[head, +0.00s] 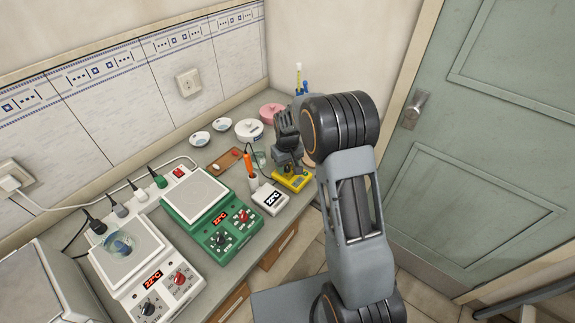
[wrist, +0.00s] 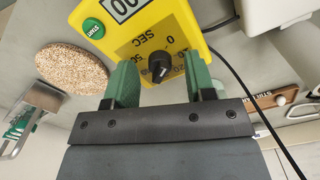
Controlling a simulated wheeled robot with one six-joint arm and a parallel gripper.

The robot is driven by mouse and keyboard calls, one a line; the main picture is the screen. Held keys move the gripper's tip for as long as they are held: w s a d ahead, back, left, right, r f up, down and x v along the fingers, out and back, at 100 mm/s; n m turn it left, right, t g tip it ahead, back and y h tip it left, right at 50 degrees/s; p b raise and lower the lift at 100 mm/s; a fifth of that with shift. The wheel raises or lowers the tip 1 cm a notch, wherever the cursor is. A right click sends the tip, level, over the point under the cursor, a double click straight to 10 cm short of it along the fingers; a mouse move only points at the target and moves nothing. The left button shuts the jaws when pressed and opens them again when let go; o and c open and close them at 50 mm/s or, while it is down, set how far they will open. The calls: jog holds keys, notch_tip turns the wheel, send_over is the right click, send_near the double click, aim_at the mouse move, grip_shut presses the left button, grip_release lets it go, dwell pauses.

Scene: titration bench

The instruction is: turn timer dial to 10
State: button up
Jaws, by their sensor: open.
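The yellow timer (wrist: 150,40) has a black dial (wrist: 160,68) on a dark scale, a green start button (wrist: 93,28) and a display (wrist: 124,8). In the head view the timer (head: 299,183) stands near the bench's right end, partly hidden by my gripper above it. My gripper (wrist: 159,72) is open. Its green fingers are on either side of the dial, with a visible gap at each side. I cannot read the exact setting.
A green hotplate (head: 190,197) and a white hotplate (head: 128,256) stand further left. A cable (wrist: 245,98) runs right of the timer in the wrist view.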

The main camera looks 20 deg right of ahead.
jog(key=shift+f, duration=0.1)
jog(key=c, duration=0.9)
grip_shut()
jog(key=shift+m, duration=0.3)
jog(key=m+b, duration=0.2)
jog(key=m, duration=0.2)
jog(key=m+b, duration=0.1)
jog(key=m, duration=0.3)
jog(key=shift+m, duration=0.7)
jog(key=o, duration=0.9)
grip_release()
